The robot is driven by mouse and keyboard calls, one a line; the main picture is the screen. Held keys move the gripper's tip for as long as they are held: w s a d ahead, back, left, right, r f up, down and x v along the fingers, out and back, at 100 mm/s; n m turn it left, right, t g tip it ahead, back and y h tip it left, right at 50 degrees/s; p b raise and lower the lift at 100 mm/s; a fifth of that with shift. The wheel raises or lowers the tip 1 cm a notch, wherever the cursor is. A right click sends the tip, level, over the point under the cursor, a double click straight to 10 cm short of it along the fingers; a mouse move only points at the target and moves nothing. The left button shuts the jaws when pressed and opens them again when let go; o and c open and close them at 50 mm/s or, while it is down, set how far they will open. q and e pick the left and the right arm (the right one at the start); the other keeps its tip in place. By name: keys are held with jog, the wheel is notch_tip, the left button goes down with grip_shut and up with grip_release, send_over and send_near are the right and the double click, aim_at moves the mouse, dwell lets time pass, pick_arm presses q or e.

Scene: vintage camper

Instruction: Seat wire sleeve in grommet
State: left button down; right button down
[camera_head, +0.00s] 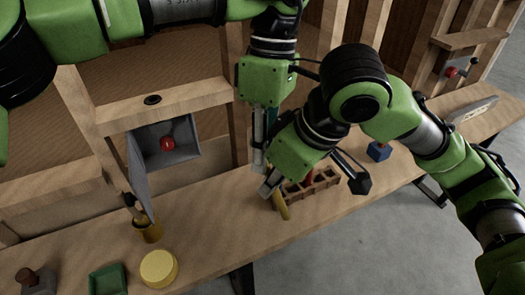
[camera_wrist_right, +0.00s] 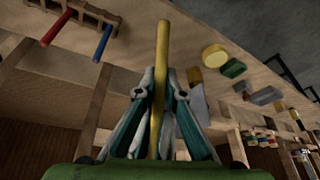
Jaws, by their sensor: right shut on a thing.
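The yellow wire sleeve (camera_head: 281,206) is a straight rod, held between the fingers of my right gripper (camera_head: 269,188) above the bench. In the right wrist view the sleeve (camera_wrist_right: 163,50) sticks out well beyond the fingertips (camera_wrist_right: 160,80), which close on both its sides. A black ring that looks like the grommet (camera_head: 152,99) sits on the wooden crossbeam at the left, well apart from the sleeve. My left gripper (camera_head: 259,160) points down just behind the right one; its finger gap is not clear.
A brown slotted rack (camera_head: 318,187) stands beside the right gripper. An open grey box with a red knob (camera_head: 167,144) hangs below the crossbeam. A brush cup (camera_head: 148,231), yellow tin (camera_head: 158,268) and green tray (camera_head: 108,279) stand at the left. A blue block (camera_head: 379,151) is farther right.

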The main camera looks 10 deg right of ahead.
pick_arm(q)
jog(key=shift+w, duration=0.2)
pick_arm(e)
jog(key=c, duration=2)
grip_release()
jog(key=shift+s+a, duration=0.2)
jog(key=shift+c, duration=0.2)
